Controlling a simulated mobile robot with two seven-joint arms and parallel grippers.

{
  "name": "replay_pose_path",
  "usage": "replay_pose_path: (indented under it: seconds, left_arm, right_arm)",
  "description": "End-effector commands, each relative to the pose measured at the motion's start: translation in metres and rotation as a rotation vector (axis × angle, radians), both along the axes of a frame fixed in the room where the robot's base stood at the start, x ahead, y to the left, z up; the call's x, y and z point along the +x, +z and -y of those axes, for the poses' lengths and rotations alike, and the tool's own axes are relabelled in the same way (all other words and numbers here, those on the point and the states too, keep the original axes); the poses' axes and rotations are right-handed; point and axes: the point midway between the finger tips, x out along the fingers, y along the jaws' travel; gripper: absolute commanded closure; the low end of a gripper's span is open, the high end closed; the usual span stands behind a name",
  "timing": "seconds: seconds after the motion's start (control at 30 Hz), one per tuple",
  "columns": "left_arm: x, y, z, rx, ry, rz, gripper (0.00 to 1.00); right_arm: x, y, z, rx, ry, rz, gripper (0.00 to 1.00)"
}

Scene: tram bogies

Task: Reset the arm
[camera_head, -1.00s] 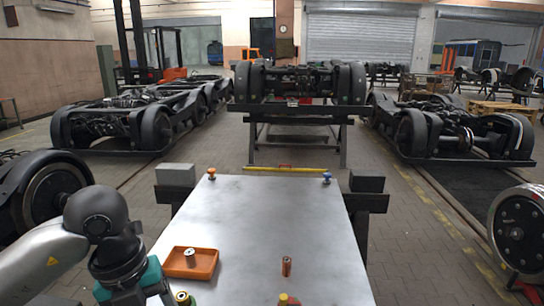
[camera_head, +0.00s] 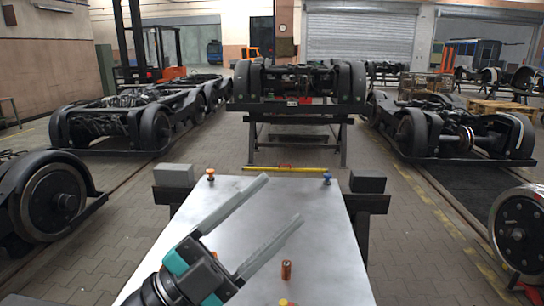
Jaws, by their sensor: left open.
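My left gripper (camera_head: 281,214) reaches in from the lower left over the metal table (camera_head: 320,225). Its two long grey fingers are spread wide apart and point to the upper right, with nothing between them. Its teal and black body hides the left part of the table, where the orange tray was seen before. My right gripper is not in view.
A copper-coloured cylinder (camera_head: 286,270) stands on the table just below the lower finger. A yellow-topped item (camera_head: 284,302) shows at the bottom edge. Orange (camera_head: 210,175) and blue (camera_head: 327,179) knobs stand at the far corners. Bogies stand beyond on the floor.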

Motion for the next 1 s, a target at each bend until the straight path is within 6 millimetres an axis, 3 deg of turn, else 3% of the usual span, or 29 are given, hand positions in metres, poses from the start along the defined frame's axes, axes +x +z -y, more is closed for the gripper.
replay_pose_path:
  seconds: [0.13,0.23,0.37,0.47,0.57,0.7,0.8,1.0]
  left_arm:
    - [0.035,-0.014,-0.047,-0.191,0.238,-0.198,0.33]
    - [0.053,-0.040,-0.080,-0.276,0.399,-0.357,0.33]
    - [0.063,-0.094,-0.119,-0.341,0.598,-0.597,0.33]
    - [0.058,-0.144,-0.143,-0.354,0.734,-0.803,0.33]
    - [0.040,-0.199,-0.160,-0.333,0.852,-1.025,0.33]
    - [-0.006,-0.270,-0.171,-0.258,0.968,-1.345,0.33]
    - [-0.043,-0.308,-0.170,-0.187,1.007,-1.544,0.33]
    - [-0.117,-0.354,-0.161,-0.035,1.015,-1.872,0.33]
  right_arm:
    - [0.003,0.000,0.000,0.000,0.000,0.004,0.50]
    - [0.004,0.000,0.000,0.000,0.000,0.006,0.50]
    - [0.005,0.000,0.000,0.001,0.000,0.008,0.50]
    - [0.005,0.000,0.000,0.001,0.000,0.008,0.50]
    - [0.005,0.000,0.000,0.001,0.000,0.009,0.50]
    - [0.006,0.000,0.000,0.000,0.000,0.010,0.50]
    - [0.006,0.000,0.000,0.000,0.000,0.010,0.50]
    - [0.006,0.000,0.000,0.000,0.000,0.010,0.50]
